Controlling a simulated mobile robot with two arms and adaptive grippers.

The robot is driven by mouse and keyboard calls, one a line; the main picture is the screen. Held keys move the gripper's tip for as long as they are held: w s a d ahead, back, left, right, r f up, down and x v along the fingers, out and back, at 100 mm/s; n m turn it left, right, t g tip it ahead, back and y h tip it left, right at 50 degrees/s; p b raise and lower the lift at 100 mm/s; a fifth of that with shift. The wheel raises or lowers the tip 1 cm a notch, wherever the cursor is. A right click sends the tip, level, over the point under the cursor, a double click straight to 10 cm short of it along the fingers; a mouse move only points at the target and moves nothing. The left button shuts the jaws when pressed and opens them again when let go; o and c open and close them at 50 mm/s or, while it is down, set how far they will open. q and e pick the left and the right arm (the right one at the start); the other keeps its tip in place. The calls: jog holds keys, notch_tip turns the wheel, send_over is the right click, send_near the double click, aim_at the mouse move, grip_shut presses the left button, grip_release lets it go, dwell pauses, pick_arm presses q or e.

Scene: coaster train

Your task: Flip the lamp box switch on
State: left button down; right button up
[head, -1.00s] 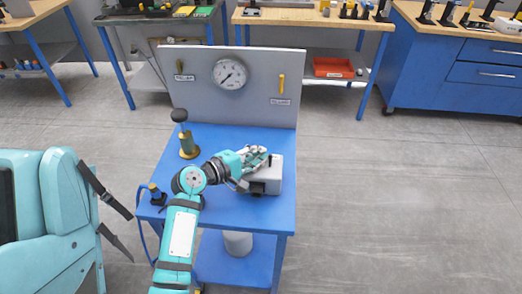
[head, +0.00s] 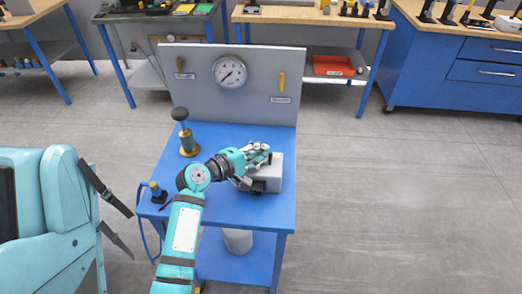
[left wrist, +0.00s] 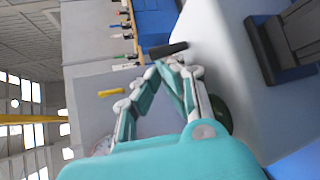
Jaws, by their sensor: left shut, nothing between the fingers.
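The lamp box (head: 275,180) is a light grey box on the blue cart, and its pale surface also fills much of the left wrist view (left wrist: 235,60). A dark lever, apparently the switch (left wrist: 168,50), sticks out from the box just beyond my fingertips. In the head view the lever (head: 270,158) shows at the top of the box. My left gripper (head: 266,149) is shut and empty above the box. In the left wrist view its fingertips (left wrist: 168,64) are close to the lever; contact cannot be told. A green dome (left wrist: 222,115) is partly hidden behind a finger.
The blue cart (head: 220,210) has a grey back panel (head: 200,110) with a round gauge (head: 229,72). A brass part with a dark knob (head: 188,145) stands left of the box. A small black-and-yellow item (head: 157,192) sits at the left edge. The cart's right front is clear.

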pick_arm(q)
jog(key=shift+s, duration=0.1)
jog(key=shift+s+m+t+h+b, duration=0.2)
jog(key=shift+m+t+h+b, duration=0.1)
jog(key=shift+t+b, duration=0.2)
jog(key=shift+s+b, duration=0.2)
jog(key=shift+b, duration=0.5)
jog(key=shift+s+m+t+b, duration=0.15)
jog(key=shift+m+t+b, duration=0.15)
jog(key=shift+b, duration=0.15)
jog(key=shift+r+p, duration=0.25)
jog(key=shift+p, duration=0.1)
jog(key=v, duration=1.2)
jog(key=shift+f, duration=0.1)
